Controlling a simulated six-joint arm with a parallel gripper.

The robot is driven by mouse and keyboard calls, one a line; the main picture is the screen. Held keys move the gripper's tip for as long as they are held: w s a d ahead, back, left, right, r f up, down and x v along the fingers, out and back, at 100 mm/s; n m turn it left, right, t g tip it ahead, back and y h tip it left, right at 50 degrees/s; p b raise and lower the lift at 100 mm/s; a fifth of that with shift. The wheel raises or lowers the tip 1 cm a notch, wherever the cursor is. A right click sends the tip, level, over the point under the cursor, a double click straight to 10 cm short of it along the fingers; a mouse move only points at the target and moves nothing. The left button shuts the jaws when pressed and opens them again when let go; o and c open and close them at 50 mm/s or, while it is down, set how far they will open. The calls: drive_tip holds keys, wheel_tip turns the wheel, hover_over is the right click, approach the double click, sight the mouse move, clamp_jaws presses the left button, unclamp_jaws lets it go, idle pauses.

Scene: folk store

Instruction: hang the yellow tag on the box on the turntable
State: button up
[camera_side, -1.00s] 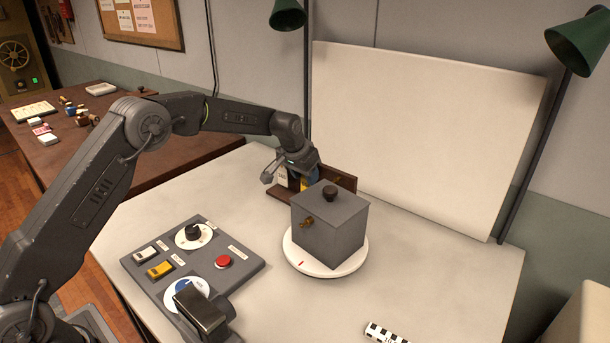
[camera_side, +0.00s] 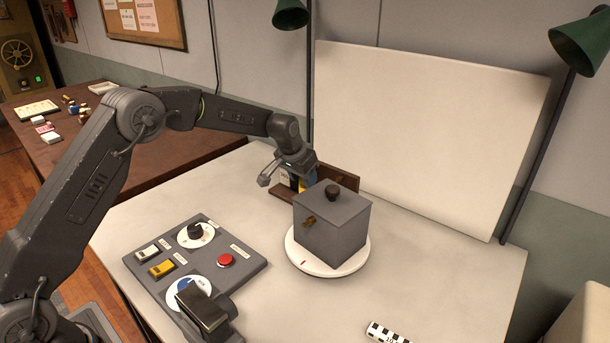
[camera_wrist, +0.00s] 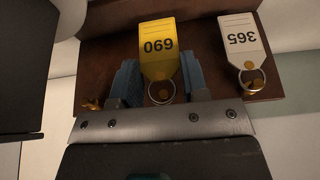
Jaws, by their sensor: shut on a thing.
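The yellow tag (camera_wrist: 158,48), marked 069 or 690 upside down, is between the two blue fingers of my gripper (camera_wrist: 160,84) in the wrist view, with its metal ring at the near end. My gripper is shut on it, in front of the wooden tag rack (camera_wrist: 115,62). In the side view my gripper (camera_side: 296,184) is behind and left of the grey box (camera_side: 331,232). The box has a dark top knob and a brass knob on its front. It stands on the white round turntable (camera_side: 300,259). The tag is mostly hidden there.
A white tag (camera_wrist: 243,50) marked 365 hangs beside the yellow one on the rack. A control panel (camera_side: 205,238) with dials, switches and a red button lies left of the turntable. A white board (camera_side: 430,130) stands behind. A black-and-white marker strip (camera_side: 385,333) lies at the front.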

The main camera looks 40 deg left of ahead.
drive_tip(key=shift+s, duration=0.1)
idle(0.3)
drive_tip(key=s, duration=0.1)
drive_tip(key=s+r, duration=0.1)
drive_tip(key=s, duration=0.1)
drive_tip(key=shift+s, duration=0.25)
idle(0.6)
wheel_tip(320, 180, up, 13)
hover_over(303, 226)
drive_tip(key=w+a, duration=0.3)
drive_tip(key=a, duration=0.5)
drive_tip(key=s+d+f+m+h, duration=0.1)
drive_tip(key=s+d+f+m, duration=0.1)
drive_tip(key=s+d+f, duration=0.3)
drive_tip(key=s+d+f+m+h, duration=0.1)
drive_tip(key=s+d+f+m, duration=0.1)
drive_tip(key=s+f, duration=0.4)
drive_tip(key=shift+w+d+f, duration=0.1)
drive_tip(key=shift+w+f, duration=0.15)
drive_tip(key=shift+w, duration=1)
drive_tip(key=shift+w+d+f, duration=0.1)
drive_tip(key=shift+w+f, duration=0.1)
drive_tip(key=shift+w, duration=1)
drive_tip(key=shift+w+d+f, duration=0.1)
drive_tip(key=shift+w+f, duration=0.15)
drive_tip(key=shift+w, duration=1)
drive_tip(key=shift+w+f, duration=0.2)
drive_tip(key=shift+w, duration=0.25)
